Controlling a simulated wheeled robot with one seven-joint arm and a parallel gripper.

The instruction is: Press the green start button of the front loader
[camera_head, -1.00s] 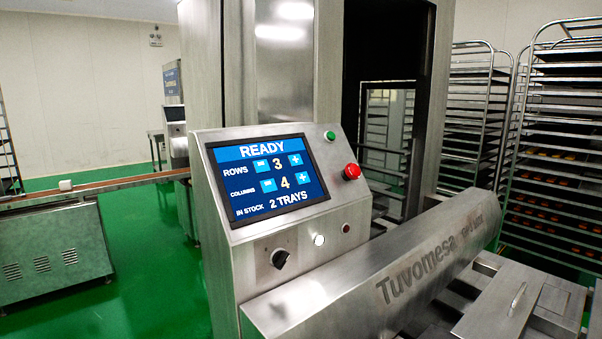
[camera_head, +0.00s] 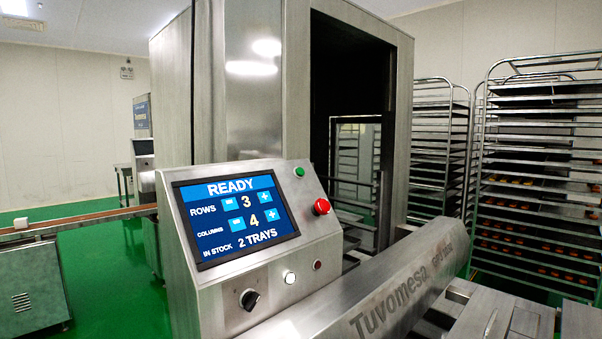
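The front loader's control panel (camera_head: 330,246) faces me in the middle of the view. Its green start button (camera_head: 299,172) sits at the upper right of the screen and is unobstructed. The screen (camera_head: 236,217) reads READY, rows 3, columns 4, in stock 2 trays. A red mushroom button (camera_head: 321,207) is below and right of the green one. A black rotary knob (camera_head: 249,299), a white round button (camera_head: 289,277) and a small dark red one (camera_head: 317,265) are lower on the panel. My gripper is not in view.
A metal housing marked Tuvomesa (camera_head: 400,290) juts out to the lower right of the panel. Tall tray racks (camera_head: 530,170) stand at the right. A conveyor (camera_head: 85,219) runs in at the left, with green floor (camera_head: 105,270) between it and the loader.

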